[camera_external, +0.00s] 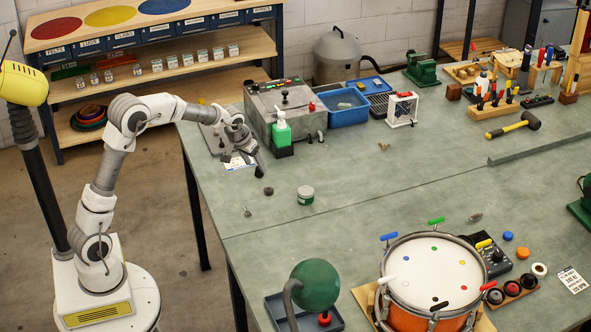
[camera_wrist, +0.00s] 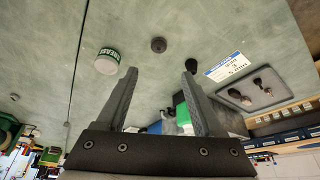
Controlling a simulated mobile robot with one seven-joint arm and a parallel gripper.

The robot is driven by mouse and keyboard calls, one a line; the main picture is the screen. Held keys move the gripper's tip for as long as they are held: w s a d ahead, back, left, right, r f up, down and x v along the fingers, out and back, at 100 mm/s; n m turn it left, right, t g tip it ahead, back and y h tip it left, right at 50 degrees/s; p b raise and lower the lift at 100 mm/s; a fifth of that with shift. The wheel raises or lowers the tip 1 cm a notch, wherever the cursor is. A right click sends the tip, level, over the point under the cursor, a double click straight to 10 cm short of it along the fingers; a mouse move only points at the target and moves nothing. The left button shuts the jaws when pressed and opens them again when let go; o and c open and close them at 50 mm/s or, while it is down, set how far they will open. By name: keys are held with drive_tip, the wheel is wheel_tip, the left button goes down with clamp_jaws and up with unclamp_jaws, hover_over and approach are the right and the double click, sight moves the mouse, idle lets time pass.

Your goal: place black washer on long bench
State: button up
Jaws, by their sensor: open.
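The black washer (camera_external: 268,190) appears as a small dark round piece lying on the long bench (camera_external: 350,180), near its left edge. In the wrist view the dark round piece (camera_wrist: 158,44) lies on the green bench top, beyond and between my fingertips. My gripper (camera_external: 252,168) is over the bench's left end, beyond the washer in the external view. The wrist view shows its two fingers (camera_wrist: 160,72) apart with nothing between them. The washer is apart from both fingers.
A grease jar (camera_external: 305,195) stands right of the washer. A printed card (camera_wrist: 224,66) and a grey tray with dark pieces (camera_wrist: 262,92) lie near my right finger. Another dark knob-like piece (camera_wrist: 191,65) is beside that fingertip.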

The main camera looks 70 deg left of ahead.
drive_tip(key=shift+v, duration=1.95)
drive_tip(key=s+d+r+m, duration=0.1)
drive_tip(key=s+d+r, duration=0.2)
drive_tip(key=s+d, duration=0.3)
drive_tip(key=s+d+r+m+t+h, duration=0.1)
drive_tip(key=s+d+r+m, duration=0.1)
drive_tip(key=s+d+r, duration=0.2)
drive_tip(key=s+d+r+m, duration=0.1)
drive_tip(key=s+d+r, duration=0.2)
drive_tip(key=s+d, duration=0.6)
drive_tip(key=s, duration=0.3)
drive_tip(key=shift+r+m+h, duration=0.25)
drive_tip(key=shift+m+h, duration=0.05)
drive_tip(key=shift+o, duration=0.2)
drive_tip(key=s+d+f+m, duration=0.1)
drive_tip(key=s+d+f, duration=0.1)
drive_tip(key=s, duration=0.5)
drive_tip(key=shift+d+t+h, duration=0.3)
drive_tip(key=shift+d, duration=0.15)
drive_tip(key=shift+o, duration=0.6)
drive_tip(key=shift+s+d+f, duration=0.1)
drive_tip(key=shift+s, duration=0.35)
